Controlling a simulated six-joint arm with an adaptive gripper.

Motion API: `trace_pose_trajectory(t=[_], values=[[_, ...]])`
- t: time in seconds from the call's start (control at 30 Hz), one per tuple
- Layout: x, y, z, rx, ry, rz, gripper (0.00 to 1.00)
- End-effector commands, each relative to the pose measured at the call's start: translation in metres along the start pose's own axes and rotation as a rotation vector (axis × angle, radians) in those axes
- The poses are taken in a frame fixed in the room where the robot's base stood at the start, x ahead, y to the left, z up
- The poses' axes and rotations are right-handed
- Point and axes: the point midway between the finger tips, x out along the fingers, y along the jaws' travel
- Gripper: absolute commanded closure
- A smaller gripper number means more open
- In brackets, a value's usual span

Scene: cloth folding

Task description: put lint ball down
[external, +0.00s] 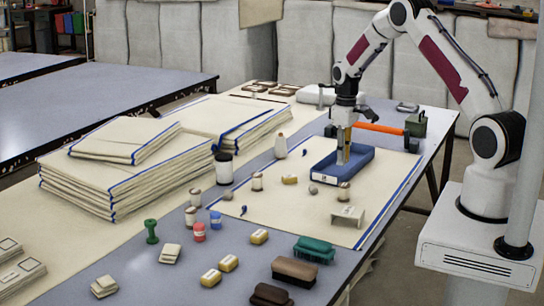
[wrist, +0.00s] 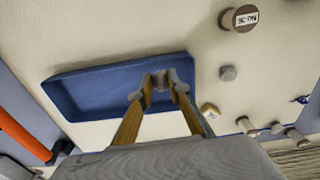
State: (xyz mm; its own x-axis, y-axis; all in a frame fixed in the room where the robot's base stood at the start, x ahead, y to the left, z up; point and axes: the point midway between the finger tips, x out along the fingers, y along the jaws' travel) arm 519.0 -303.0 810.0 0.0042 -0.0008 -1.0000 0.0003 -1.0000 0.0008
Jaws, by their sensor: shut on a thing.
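My gripper (external: 341,160) points down over the blue tray (external: 318,172) on the cream cloth, with its fingertips inside the tray outline. In the wrist view, the gripper (wrist: 160,80) is closed on a small grey-brown lump, which seems to be the lint ball (wrist: 160,78), above the blue tray (wrist: 85,98). Whether the lump touches the tray floor cannot be told. In the external view the fingers hide it. Another grey lump (external: 313,189) lies on the cloth beside the tray and also shows in the wrist view (wrist: 228,73).
Spools (external: 257,181), a pale block (external: 290,180) and a white bracket (external: 348,215) stand on the cloth around the tray. An orange bar (external: 378,128) lies behind the tray. Stacked folded cloths (external: 120,170) fill the left. Brushes (external: 295,270) lie in front.

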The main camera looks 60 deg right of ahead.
Motion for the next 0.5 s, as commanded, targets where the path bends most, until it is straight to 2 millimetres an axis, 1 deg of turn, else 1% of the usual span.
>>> trace_pose_trajectory(t=[0.03,0.1,0.5], values=[[0.0048,-0.0003,0.0004,0.0,-0.002,-0.001,0.88],[0.0078,-0.0001,0.0002,0.0,-0.001,-0.001,0.88],[0.011,0.0,0.0,0.0,0.0,0.0,0.88]])
